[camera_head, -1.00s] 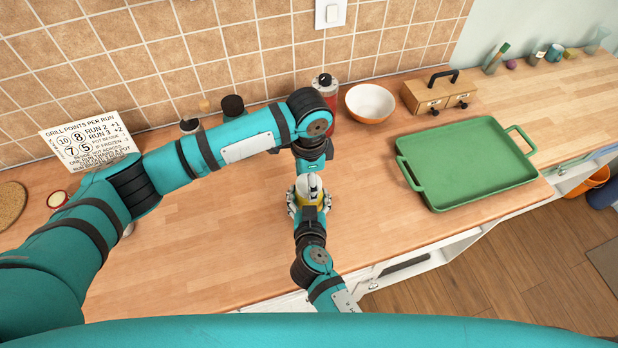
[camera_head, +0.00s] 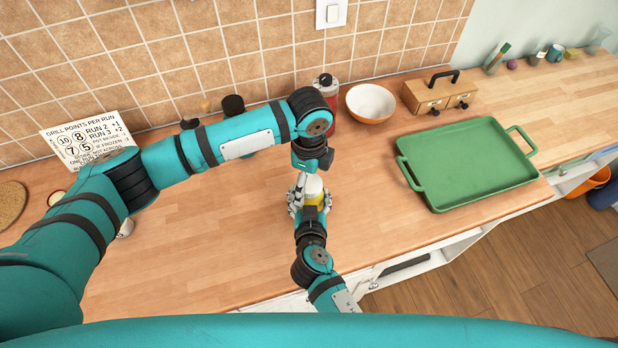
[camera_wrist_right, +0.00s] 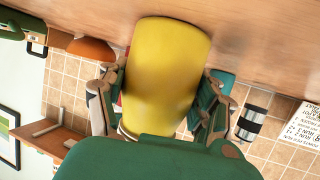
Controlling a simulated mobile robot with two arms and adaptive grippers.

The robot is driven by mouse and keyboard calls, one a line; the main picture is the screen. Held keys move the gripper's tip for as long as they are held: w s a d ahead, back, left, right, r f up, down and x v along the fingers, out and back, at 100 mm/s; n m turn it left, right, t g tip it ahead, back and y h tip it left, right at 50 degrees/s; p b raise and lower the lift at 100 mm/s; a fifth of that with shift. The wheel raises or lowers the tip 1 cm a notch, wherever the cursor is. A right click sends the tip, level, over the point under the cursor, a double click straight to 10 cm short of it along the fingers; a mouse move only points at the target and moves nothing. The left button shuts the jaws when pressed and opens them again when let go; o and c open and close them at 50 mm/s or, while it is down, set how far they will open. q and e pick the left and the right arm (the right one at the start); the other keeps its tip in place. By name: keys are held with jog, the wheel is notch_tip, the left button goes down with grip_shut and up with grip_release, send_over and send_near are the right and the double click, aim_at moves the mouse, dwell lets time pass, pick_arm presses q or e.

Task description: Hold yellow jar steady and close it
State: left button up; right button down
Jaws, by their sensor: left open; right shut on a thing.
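The yellow jar (camera_head: 319,198) stands upright near the counter's front edge, with a white lid (camera_head: 314,185) showing on top. I cannot tell how tightly the lid sits. In the right wrist view the jar (camera_wrist_right: 168,70) fills the middle, upside down. My right gripper (camera_head: 310,203) reaches in from the front and is shut around the jar's body; its fingers show on both sides of it in the wrist view. My left gripper (camera_head: 302,179) points down just above and behind the lid. It is open, and its fingertips are partly hidden.
Behind my left arm stand a red bottle (camera_head: 327,88), dark-topped jars (camera_head: 233,104) and a score sign (camera_head: 85,145). A white-orange bowl (camera_head: 370,102), wooden box (camera_head: 438,95) and green tray (camera_head: 465,165) are to the right.

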pick_arm(q)
notch_tip(320, 180, up, 12)
dwell(0.4)
pick_arm(e)
jog(key=shift+c, duration=0.6)
grip_release()
pick_arm(q)
jog(key=shift+f, duration=0.1)
pick_arm(e)
jog(key=shift+s, duration=0.1)
jog(key=v, duration=1.1)
jog(key=shift+s+r, duration=0.2)
jog(key=shift+s, duration=0.15)
